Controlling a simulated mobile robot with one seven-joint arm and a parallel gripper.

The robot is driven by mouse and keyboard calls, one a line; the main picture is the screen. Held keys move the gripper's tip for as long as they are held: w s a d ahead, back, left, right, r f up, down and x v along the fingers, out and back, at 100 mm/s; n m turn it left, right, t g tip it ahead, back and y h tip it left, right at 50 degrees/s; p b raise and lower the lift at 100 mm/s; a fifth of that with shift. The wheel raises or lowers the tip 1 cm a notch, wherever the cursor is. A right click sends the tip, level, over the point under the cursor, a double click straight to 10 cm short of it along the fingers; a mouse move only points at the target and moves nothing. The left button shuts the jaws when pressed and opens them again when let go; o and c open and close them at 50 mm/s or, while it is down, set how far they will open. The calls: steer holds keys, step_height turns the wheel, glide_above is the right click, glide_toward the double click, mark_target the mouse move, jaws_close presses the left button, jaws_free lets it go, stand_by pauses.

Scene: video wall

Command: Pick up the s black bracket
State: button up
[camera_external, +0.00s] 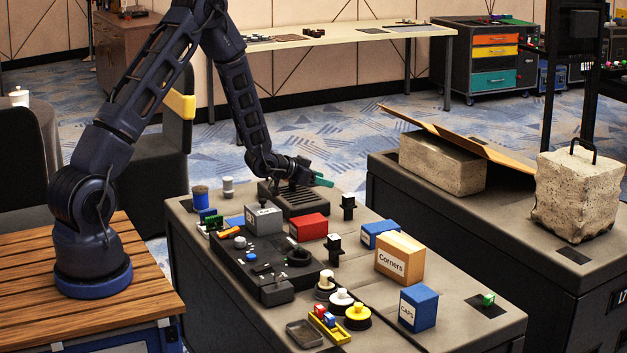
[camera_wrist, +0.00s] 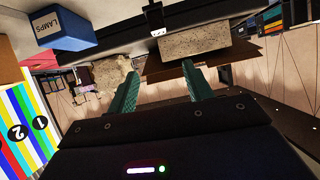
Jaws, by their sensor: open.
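Two small black brackets stand upright on the dark grey workbench (camera_external: 450,290) in the external view. One black bracket (camera_external: 348,207) is near the far edge, and another black bracket (camera_external: 333,249) with a pale label stands closer, beside the red box. The lettering is too small to read. In the wrist view one black bracket (camera_wrist: 155,18) with a white label shows near the top edge. My gripper (camera_external: 322,180) is above the bench's far end, up and left of the far bracket. Its teal fingers (camera_wrist: 161,86) are apart, with nothing held between them.
A red box (camera_external: 309,227), a blue box (camera_external: 374,235), the Corners box (camera_external: 400,258) and the CAPS box (camera_external: 418,307) crowd the bench. A black control panel (camera_external: 262,260) lies left. A second bench with concrete blocks (camera_external: 578,195) stands right.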

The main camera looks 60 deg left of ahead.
glide_toward(344, 195)
steer(key=f, duration=0.2)
steer(key=shift+t+h, duration=0.4)
steer(key=x, duration=0.4)
steer(key=shift+w+a, duration=0.1)
steer(key=shift+w, duration=0.25)
steer(key=shift+x, duration=3.15)
steer(key=shift+r, duration=0.25)
jaws_close()
steer(key=shift+w+r, duration=0.1)
steer(key=shift+r, duration=0.05)
